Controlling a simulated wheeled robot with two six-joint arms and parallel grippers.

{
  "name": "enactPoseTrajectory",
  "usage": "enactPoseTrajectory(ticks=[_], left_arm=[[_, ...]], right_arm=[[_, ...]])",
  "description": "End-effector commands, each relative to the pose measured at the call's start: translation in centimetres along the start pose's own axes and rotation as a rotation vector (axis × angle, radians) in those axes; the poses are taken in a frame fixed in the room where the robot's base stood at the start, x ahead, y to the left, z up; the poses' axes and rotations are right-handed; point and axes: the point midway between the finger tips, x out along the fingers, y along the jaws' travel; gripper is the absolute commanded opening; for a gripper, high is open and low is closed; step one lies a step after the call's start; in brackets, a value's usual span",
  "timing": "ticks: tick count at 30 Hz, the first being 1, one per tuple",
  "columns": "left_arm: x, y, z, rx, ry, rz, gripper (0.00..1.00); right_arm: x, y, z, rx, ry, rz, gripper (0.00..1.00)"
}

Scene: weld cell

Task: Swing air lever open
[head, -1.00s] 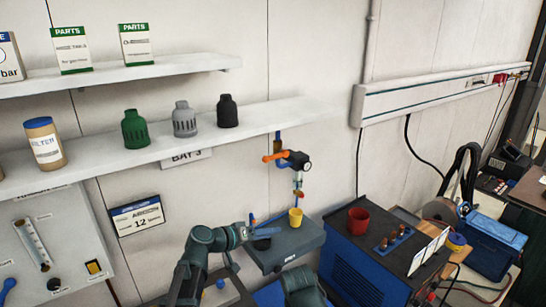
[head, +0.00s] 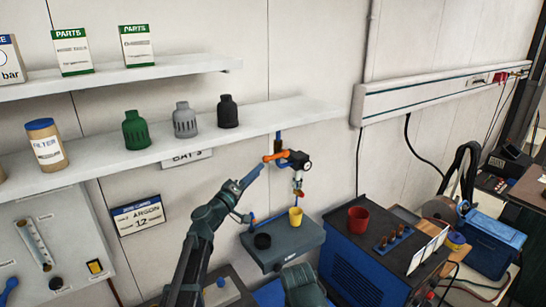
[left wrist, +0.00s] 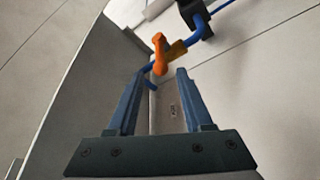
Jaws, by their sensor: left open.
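The orange air lever (head: 277,156) is on the blue air pipe fitting on the wall, beside a round gauge (head: 306,166). It points left from the fitting in the head view. My left gripper (head: 260,168) is raised just below and left of the lever's free end, open and empty. In the left wrist view the lever (left wrist: 159,52) stands just beyond and between the two open fingertips (left wrist: 160,76). I cannot tell whether they touch it. My right gripper does not show.
A shelf (head: 80,172) with green, grey and black caps runs above my left arm. Below the fitting, a grey bench ledge (head: 290,245) carries a yellow cup (head: 295,216) and a black round piece (head: 262,241). A red cup (head: 358,218) stands on a dark cabinet to the right.

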Motion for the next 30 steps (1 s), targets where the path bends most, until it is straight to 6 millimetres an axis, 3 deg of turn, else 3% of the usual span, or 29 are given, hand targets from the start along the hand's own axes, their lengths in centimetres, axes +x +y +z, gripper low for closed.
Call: enactPoseTrajectory(ticks=[1, 6, 13, 19, 29, 30], left_arm=[[1.6, 0.1, -0.2, 0.0, -0.002, 0.001, 0.51], [5.0, 0.1, -0.1, 0.001, -0.003, 0.001, 0.51], [8.3, 0.0, -0.1, 0.001, -0.002, 0.001, 0.51], [9.6, 0.0, 0.0, 0.001, -0.002, 0.0, 0.51], [9.7, 0.0, 0.1, 0.001, -0.001, 0.0, 0.51], [9.7, 0.0, 0.1, 0.001, -0.001, 0.0, 0.45]], right_arm=[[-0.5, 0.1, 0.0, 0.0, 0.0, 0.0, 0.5], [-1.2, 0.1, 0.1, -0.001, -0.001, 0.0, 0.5], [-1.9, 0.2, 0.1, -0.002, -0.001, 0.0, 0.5], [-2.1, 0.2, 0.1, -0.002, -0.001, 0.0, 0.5], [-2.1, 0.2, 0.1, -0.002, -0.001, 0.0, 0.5], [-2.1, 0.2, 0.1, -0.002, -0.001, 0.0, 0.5]])
